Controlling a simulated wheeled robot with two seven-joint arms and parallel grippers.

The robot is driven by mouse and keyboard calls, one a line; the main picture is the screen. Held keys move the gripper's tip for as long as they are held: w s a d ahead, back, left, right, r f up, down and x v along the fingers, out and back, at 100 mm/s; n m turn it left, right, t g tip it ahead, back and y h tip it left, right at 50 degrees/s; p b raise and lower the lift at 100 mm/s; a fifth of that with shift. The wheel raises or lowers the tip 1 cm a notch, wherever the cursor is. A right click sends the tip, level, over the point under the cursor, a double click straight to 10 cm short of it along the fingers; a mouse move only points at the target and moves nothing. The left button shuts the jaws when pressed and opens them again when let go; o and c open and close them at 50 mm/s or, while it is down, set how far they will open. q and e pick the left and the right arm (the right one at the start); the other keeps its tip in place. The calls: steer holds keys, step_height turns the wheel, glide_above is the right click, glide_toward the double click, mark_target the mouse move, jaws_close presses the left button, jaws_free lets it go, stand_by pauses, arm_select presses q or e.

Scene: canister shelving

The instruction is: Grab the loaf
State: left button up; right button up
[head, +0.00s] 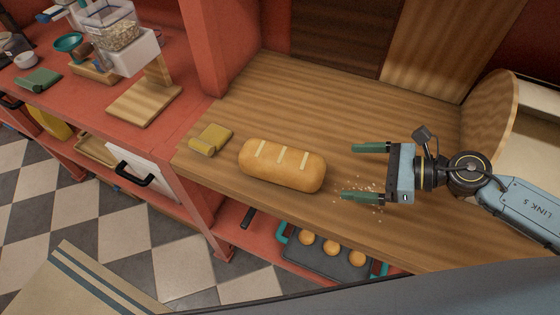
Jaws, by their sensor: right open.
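A golden-brown loaf (282,166) with several pale slashes on top lies on the wooden counter (300,95). My right gripper (364,172) is to the right of the loaf, with its two green-tipped fingers spread apart and pointing left toward the loaf's right end. Nothing is between the fingers, and the gripper is apart from the loaf. My left gripper is not in this view.
A folded yellow cloth (210,139) lies left of the loaf. Crumbs (362,188) lie near my right gripper's lower finger. A tray with round buns (325,262) sits below the counter's front edge. A round wooden-rimmed container (490,105) stands at right.

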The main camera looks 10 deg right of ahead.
mark_target(323, 170)
steer(key=x, duration=0.2)
steer(key=p+x, duration=0.1)
steer(key=x, duration=0.1)
steer(key=shift+s+a+r, duration=0.15)
steer(key=shift+a+r, duration=0.05)
steer(key=shift+r, duration=0.15)
steer(key=x, duration=0.3)
steer(key=shift+w+f+p, duration=0.2)
steer(key=shift+f+p, duration=0.05)
steer(key=shift+p, duration=0.15)
steer(key=shift+a+f, duration=0.1)
steer(key=shift+a, duration=0.35)
steer(key=p+x, duration=0.1)
steer(key=x, duration=0.3)
steer(key=shift+w+a+f, duration=0.1)
steer(key=shift+w+a, duration=0.05)
steer(key=shift+a, duration=0.2)
steer(key=shift+c, duration=0.6)
steer(key=c, duration=1.1)
